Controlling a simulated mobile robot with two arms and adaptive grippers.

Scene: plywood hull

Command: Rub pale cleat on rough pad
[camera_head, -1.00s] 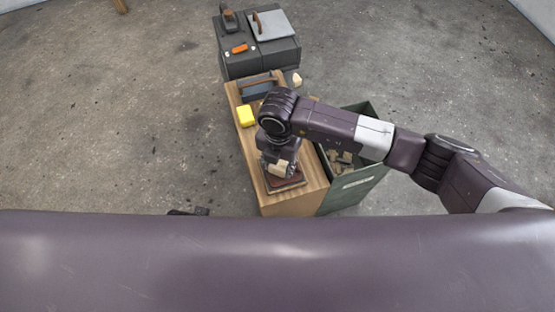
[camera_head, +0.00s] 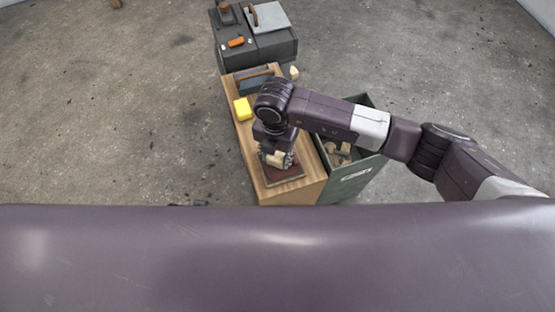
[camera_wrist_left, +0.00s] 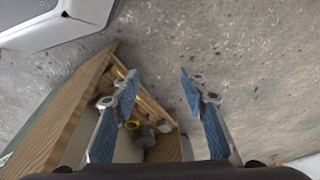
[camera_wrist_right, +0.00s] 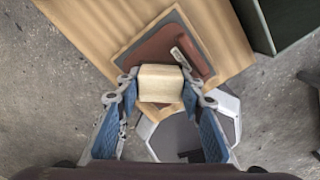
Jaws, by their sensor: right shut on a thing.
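The pale cleat (camera_wrist_right: 160,83) is a light wooden block. My right gripper (camera_wrist_right: 161,88) is shut on it, with one finger on each side; it also shows in the head view (camera_head: 275,160). The rough pad (camera_wrist_right: 148,50) is a reddish-brown square on a dark base, lying on the wooden top; it shows partly under the gripper in the head view (camera_head: 287,173). The cleat is over the pad's near part in the right wrist view. I cannot tell whether it touches. My left gripper (camera_wrist_left: 160,80) is open and empty, its fingers wide apart.
The wooden box top (camera_head: 301,188) also bears a yellow block (camera_head: 242,109) and a grey tool with a wooden handle (camera_head: 254,79). A green bin (camera_head: 350,184) with wooden pieces stands right of it. A dark case (camera_head: 262,52) stands behind. Open floor lies left.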

